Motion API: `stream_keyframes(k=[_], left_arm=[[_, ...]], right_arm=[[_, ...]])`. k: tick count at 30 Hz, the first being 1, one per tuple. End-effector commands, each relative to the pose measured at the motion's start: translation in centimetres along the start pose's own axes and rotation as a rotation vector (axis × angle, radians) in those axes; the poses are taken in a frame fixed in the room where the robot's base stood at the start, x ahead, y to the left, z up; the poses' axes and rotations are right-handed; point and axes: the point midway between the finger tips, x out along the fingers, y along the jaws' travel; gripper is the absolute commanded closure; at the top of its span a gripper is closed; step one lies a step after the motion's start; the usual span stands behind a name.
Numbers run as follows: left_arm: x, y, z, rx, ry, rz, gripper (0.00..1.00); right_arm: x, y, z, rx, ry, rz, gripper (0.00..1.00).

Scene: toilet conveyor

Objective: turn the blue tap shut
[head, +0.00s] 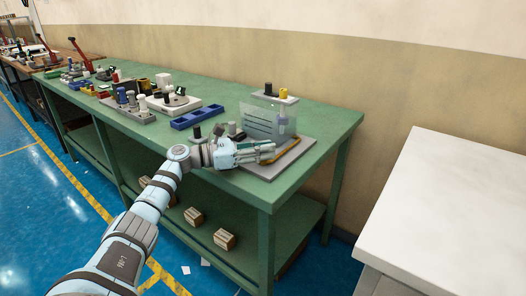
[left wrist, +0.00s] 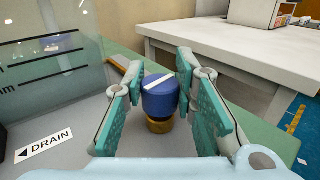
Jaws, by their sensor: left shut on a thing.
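The blue tap (left wrist: 160,98) is a round blue knob with a white stripe across its top, on a brass stem (left wrist: 159,125). In the left wrist view it stands between the two teal finger pads of my left gripper (head: 258,152), which is shut on it. The stripe runs at a slant, rising to the right. In the head view the gripper hides the tap. A white label reading "DRAIN" with an arrow (left wrist: 44,146) lies on the grey base plate (head: 290,160) to the left. My right gripper is not in view.
A clear panel with dark lines (head: 264,120) stands behind the gripper on the green table (head: 335,120). A blue tray (head: 197,117) and other fixtures stand further left. A white table (head: 460,190) is at the right, across a gap. Wooden blocks (head: 225,239) sit on the lower shelf.

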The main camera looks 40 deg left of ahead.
Motion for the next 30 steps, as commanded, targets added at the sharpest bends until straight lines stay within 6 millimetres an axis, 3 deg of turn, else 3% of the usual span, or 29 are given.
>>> stream_keyframes(k=[7,8,12,23,26,30], left_arm=[[0.0,-0.1,-0.1,-0.002,0.002,-0.002,1.00],[0.0,-0.1,-0.1,-0.002,0.002,-0.002,0.73],[0.0,-0.1,-0.1,-0.002,0.002,-0.002,0.53],[-0.7,0.0,-0.1,-0.001,0.003,0.001,0.53],[-2.6,0.0,-0.2,-0.002,0.007,0.002,0.53],[-6.6,0.0,-0.3,-0.002,0.011,0.002,0.53]], right_arm=[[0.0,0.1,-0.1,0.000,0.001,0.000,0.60],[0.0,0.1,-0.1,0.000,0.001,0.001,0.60],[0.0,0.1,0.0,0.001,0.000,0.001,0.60],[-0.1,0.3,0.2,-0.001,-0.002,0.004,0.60],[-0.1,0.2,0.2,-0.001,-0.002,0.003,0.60],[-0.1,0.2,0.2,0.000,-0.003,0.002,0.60]])
